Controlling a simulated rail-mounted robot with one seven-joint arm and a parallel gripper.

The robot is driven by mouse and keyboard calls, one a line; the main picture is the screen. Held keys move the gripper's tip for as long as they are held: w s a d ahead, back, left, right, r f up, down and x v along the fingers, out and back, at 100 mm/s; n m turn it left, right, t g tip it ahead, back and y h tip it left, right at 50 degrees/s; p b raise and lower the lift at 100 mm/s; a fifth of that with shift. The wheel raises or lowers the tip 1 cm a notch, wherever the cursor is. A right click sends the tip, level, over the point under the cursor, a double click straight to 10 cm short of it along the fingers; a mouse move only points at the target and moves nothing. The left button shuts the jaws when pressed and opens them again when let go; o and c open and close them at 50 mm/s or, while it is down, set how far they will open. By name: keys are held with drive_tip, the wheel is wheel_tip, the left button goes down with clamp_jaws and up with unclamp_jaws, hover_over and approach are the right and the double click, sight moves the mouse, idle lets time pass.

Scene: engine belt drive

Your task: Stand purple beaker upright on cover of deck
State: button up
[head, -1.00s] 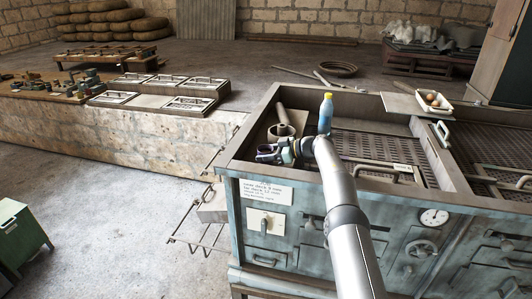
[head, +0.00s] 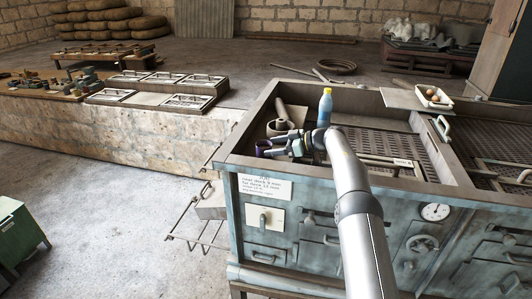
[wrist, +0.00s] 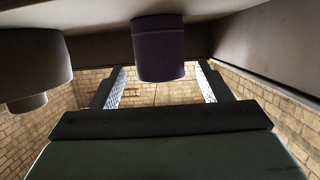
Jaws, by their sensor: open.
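The purple beaker (head: 263,148) is near the front left corner of the sunken top of the blue-grey deck (head: 300,205). It also shows at the top of the wrist view (wrist: 160,48), where the picture is upside down and the beaker looks upright against a pale surface. My gripper (head: 274,151) reaches it from the right and is open. In the wrist view the beaker is between the two fingers (wrist: 159,87), with gaps on both sides. A perforated plate (head: 372,142) with a front handle lies to the right. I cannot tell whether the surface under the beaker is the cover.
Behind my gripper are a round pinkish-grey part (head: 280,127) and a blue bottle with a yellow cap (head: 325,107). The deck's raised rim (head: 250,125) borders the area.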

drive_tip(key=w+b+v, duration=0.1)
drive_tip(key=b+v, duration=0.1)
drive_tip(key=v, duration=0.5)
drive_tip(key=w+d+r+m+t+h, duration=0.1)
drive_tip(key=d+r+m+t, duration=0.15)
drive_tip(key=r+t, duration=0.4)
drive_tip(key=w+d+r+m+t+h, duration=0.1)
drive_tip(key=w+d+r+m+t, duration=0.2)
drive_tip(key=r, duration=0.7)
drive_tip(key=s+d+r+m+t+h, duration=0.2)
drive_tip(key=s+d+m+t+h, duration=0.2)
drive_tip(key=s+d+m+h, duration=0.5)
drive_tip(key=s+d+f+m+g+h, duration=0.1)
drive_tip(key=s+d+f+g+h, duration=0.3)
drive_tip(key=s, duration=0.7)
drive_tip(key=s+a+f+m+g+h, duration=0.1)
drive_tip(key=s+f+g+h, duration=0.15)
drive_tip(key=s+f, duration=0.65)
drive_tip(key=s+a+f+g+y, duration=0.1)
drive_tip(key=s+f+g, duration=0.1)
drive_tip(key=s, duration=0.8)
drive_tip(key=s+a+f+g+y, duration=0.1)
drive_tip(key=s+a+f+g, duration=0.1)
drive_tip(key=s, duration=0.8)
drive_tip(key=s+a+f+g+y, duration=0.1)
drive_tip(key=s+f+g, duration=0.3)
drive_tip(key=s, duration=0.6)
drive_tip(key=shift+a+f, duration=0.25)
drive_tip(key=shift+f, duration=0.3)
